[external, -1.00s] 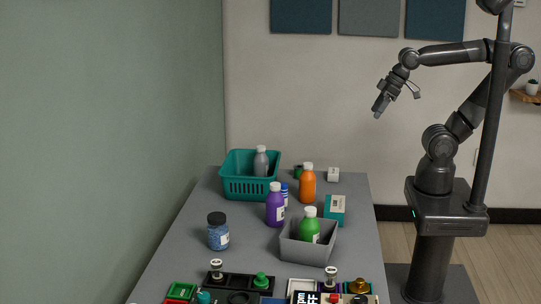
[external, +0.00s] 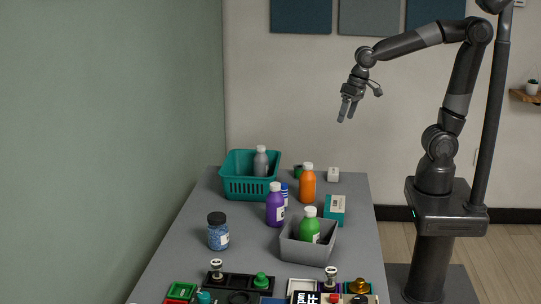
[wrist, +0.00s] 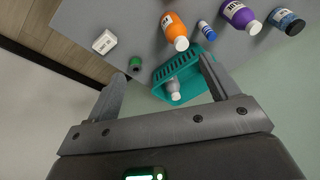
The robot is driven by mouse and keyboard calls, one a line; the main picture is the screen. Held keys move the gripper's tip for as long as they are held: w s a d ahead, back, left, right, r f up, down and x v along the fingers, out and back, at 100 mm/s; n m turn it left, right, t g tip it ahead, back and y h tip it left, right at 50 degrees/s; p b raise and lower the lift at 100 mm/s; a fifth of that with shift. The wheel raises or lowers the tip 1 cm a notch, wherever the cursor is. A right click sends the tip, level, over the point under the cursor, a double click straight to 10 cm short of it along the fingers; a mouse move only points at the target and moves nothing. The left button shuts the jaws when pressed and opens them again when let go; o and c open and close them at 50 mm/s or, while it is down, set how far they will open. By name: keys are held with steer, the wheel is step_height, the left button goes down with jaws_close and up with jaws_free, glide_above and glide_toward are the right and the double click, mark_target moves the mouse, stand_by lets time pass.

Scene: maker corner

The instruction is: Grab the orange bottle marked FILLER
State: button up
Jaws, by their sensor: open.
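The orange bottle (external: 307,188) with a white cap stands upright on the grey table, right of the teal basket. It also shows in the wrist view (wrist: 174,27) near the top, with a white label whose lettering I cannot read fully. My gripper (external: 346,118) is open and empty, in the air above the back right part of the table, up and right of the bottle. In the wrist view its two fingers (wrist: 160,84) are spread wide, and the bottle lies beyond them.
A teal basket (external: 232,187) holds a grey bottle (external: 261,162). A purple bottle (external: 275,206) and a small blue item (external: 285,193) stand close left of the orange bottle. A grey bin (external: 297,253) holds a green bottle (external: 310,228). A teal-and-white box (external: 335,208) and white box (external: 333,175) stand nearby.

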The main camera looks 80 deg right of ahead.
mark_target(308, 164)
steer(key=w+a+f+m+g, duration=0.1)
steer(key=w+f+m, duration=0.1)
steer(key=w+f, duration=0.1)
steer(key=w+f+m+g, duration=0.1)
steer(key=w+f, duration=0.3)
steer(key=w, duration=0.1)
steer(key=w+a+f+m+g, duration=0.1)
steer(key=w+f+m, duration=0.1)
steer(key=w+f, duration=0.1)
steer(key=shift+w+a+f+m, duration=0.15)
steer(key=shift+w, duration=0.25)
steer(key=shift+w+a+f+m, duration=0.15)
steer(key=shift+w, duration=0.2)
steer(key=shift+w+f, duration=0.1)
steer(key=shift+f, duration=0.25)
step_height(308, 164, down, 5)
steer(key=shift+f, duration=0.1)
steer(key=shift+d+f, duration=0.2)
steer(key=shift+f, duration=1.15)
steer(key=shift+d+f, duration=0.15)
steer(key=shift+f, duration=1.2)
steer(key=shift+c, duration=0.3)
steer(key=shift+w, duration=0.1)
steer(key=c, duration=1.5)
